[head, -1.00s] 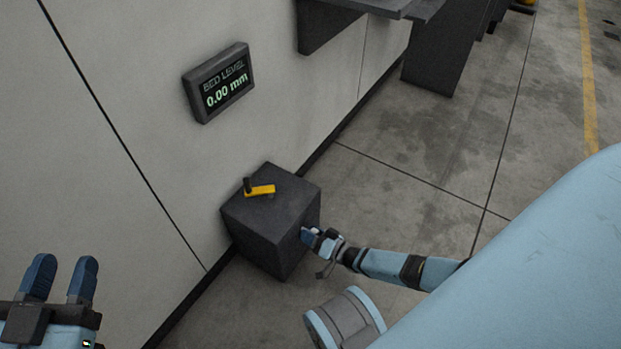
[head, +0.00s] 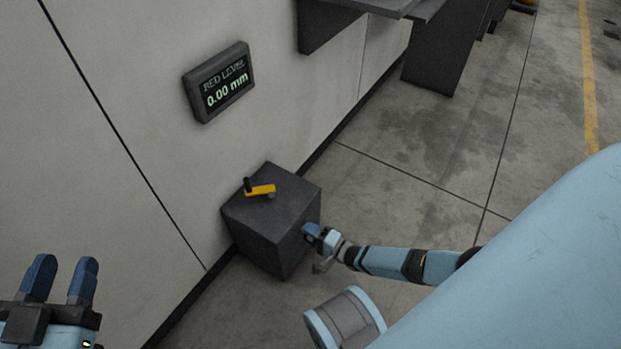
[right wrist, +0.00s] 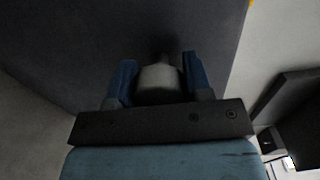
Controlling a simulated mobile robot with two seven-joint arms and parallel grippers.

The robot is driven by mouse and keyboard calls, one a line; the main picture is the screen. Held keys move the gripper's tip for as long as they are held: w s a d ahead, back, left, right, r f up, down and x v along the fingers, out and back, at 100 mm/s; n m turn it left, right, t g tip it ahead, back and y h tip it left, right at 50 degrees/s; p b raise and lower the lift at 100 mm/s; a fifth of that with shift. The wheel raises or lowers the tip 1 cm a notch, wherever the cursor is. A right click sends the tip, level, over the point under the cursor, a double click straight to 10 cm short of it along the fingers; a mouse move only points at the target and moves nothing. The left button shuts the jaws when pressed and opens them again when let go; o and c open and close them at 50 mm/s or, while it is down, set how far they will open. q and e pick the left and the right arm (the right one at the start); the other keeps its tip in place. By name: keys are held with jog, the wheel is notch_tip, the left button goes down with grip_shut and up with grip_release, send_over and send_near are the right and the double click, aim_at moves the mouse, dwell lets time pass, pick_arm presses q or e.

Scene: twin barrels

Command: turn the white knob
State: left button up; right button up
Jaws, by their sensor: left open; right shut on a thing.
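The white knob (right wrist: 160,82) sits on the side face of the dark box and shows in the right wrist view between two blue fingers. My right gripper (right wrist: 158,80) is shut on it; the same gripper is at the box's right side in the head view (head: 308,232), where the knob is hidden. My left gripper (head: 60,282) is open and empty at the lower left, well away from the box.
The dark box (head: 262,228) stands on the floor against the wall. A yellow crank with a black handle (head: 260,190) is on its top. A wall display (head: 219,82) reads "BED LEVEL 0.00 mm". Open concrete floor (head: 420,150) lies to the right.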

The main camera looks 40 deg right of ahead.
pick_arm(q)
jog(key=shift+d+r, duration=0.1)
pick_arm(e)
jog(key=shift+s+m, duration=0.1)
jog(key=shift+m, duration=1.4)
jog(key=o, duration=0.9)
jog(key=shift+o, duration=0.2)
jog(key=shift+s+d+r, duration=0.1)
jog(key=shift+s+d, duration=0.1)
jog(key=shift+s, duration=0.15)
pick_arm(q)
jog(key=n+p, duration=0.1)
jog(key=p, duration=0.1)
jog(key=s+d+n+g+p, duration=0.1)
jog(key=shift+s+f+n+y+p, duration=0.25)
jog(key=shift+n+y+p, duration=0.05)
jog(key=shift+p, duration=0.05)
pick_arm(e)
jog(key=v, duration=1.3)
